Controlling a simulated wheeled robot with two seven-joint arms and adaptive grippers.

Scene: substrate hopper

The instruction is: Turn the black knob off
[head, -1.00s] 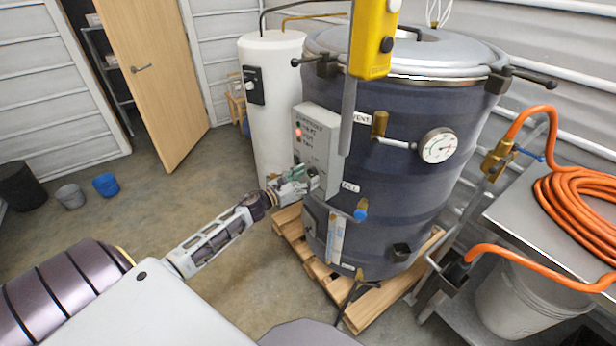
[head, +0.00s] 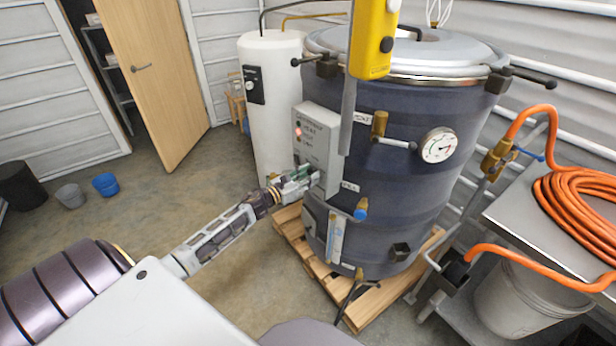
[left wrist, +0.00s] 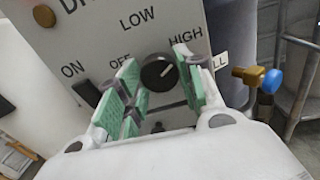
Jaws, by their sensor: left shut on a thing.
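The black knob (left wrist: 158,73) sits on the grey control panel (left wrist: 75,40), below the words LOW and HIGH. Its white mark points up and right, toward HIGH. OFF is printed to its upper left. My left gripper (left wrist: 160,77) has its green finger pads on either side of the knob and is shut on it. In the head view my left gripper (head: 301,178) is at the lower part of the panel (head: 318,135) and hides the knob. My right gripper is in neither view.
The panel is on the dark tank (head: 400,190), which stands on a wooden pallet (head: 375,305). A second dark control (left wrist: 88,92) is just left of the fingers. A blue-handled valve (head: 361,211) is below right. Open floor lies to the left.

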